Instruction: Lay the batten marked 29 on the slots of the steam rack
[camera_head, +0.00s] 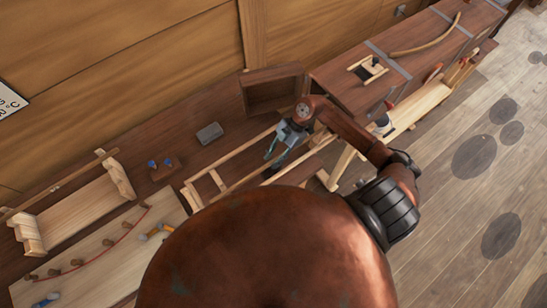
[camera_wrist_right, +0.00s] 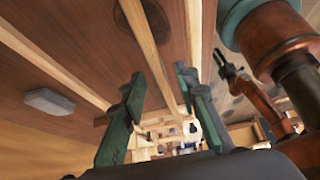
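My right gripper (camera_head: 271,150) reaches down over long pale battens (camera_head: 236,153) on a wooden frame at the bench's middle. In the right wrist view its green fingers (camera_wrist_right: 163,92) are apart. A batten (camera_wrist_right: 148,45) runs past between them in the picture, and I see nothing gripped. Another batten (camera_wrist_right: 194,48) runs beside it. No number is readable, so I cannot tell which is 29. A wooden rack with notched end pieces (camera_head: 122,180) stands at left; I cannot confirm it is the steam rack. Another gripper, likely my left (camera_wrist_right: 228,67), shows small in the wrist view, its opening unclear.
An open wooden box (camera_head: 272,90) and a grey block (camera_head: 209,132) lie behind the battens. A pegged board (camera_head: 95,262) with a red curved line is at left. A long strapped chest (camera_head: 420,55) stands at right.

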